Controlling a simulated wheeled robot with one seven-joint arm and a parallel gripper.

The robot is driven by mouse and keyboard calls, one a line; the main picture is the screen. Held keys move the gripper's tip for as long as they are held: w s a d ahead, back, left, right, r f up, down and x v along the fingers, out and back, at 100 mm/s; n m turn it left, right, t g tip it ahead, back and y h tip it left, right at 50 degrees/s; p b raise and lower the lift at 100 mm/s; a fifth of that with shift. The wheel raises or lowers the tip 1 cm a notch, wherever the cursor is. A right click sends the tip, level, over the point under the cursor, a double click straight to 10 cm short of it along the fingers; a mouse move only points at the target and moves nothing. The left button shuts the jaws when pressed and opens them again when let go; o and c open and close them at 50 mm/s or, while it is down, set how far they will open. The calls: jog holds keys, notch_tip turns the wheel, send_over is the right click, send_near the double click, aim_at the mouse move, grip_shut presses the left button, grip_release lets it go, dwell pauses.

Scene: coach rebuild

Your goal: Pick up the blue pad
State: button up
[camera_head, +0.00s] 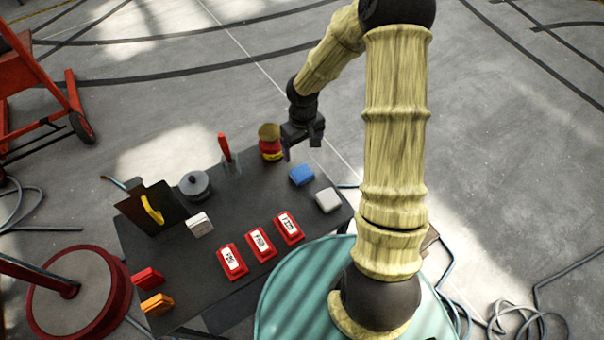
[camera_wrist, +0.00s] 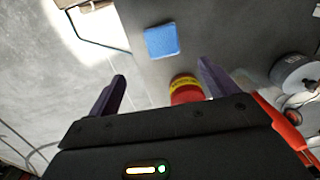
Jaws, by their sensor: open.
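The blue pad (camera_head: 302,175) lies flat on the dark table near its right edge, just behind a light grey pad. It also shows in the wrist view (camera_wrist: 161,41), ahead of the fingertips and between their lines. My gripper (camera_head: 302,150) hangs above the far right part of the table, behind the blue pad in the head view. In the wrist view its two purple fingers (camera_wrist: 164,78) stand wide apart with nothing gripped. The gripper and the blue pad are apart.
A red and yellow jar (camera_head: 271,143) stands close left of my gripper; in the wrist view it shows by the right finger. The light grey pad (camera_head: 328,200) lies in front of the blue pad. Red labelled blocks (camera_head: 261,245), a grey pot (camera_head: 195,185) and a red-handled tool (camera_head: 225,148) are further left.

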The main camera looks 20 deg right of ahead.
send_over(302, 172)
jog(key=f, duration=0.6)
jog(key=shift+w+d+f, duration=0.2)
jog(key=shift+w+f, duration=0.05)
jog(key=shift+s+a+f+p, duration=0.1)
jog(key=shift+s+f+p, duration=0.1)
jog(key=shift+f+p, duration=0.3)
jog(key=shift+a+f, duration=0.1)
jog(key=shift+f, duration=2)
jog(key=shift+s, duration=0.1)
jog(key=c, duration=1.1)
jog(key=shift+r, duration=0.15)
jog(key=shift+c, duration=0.2)
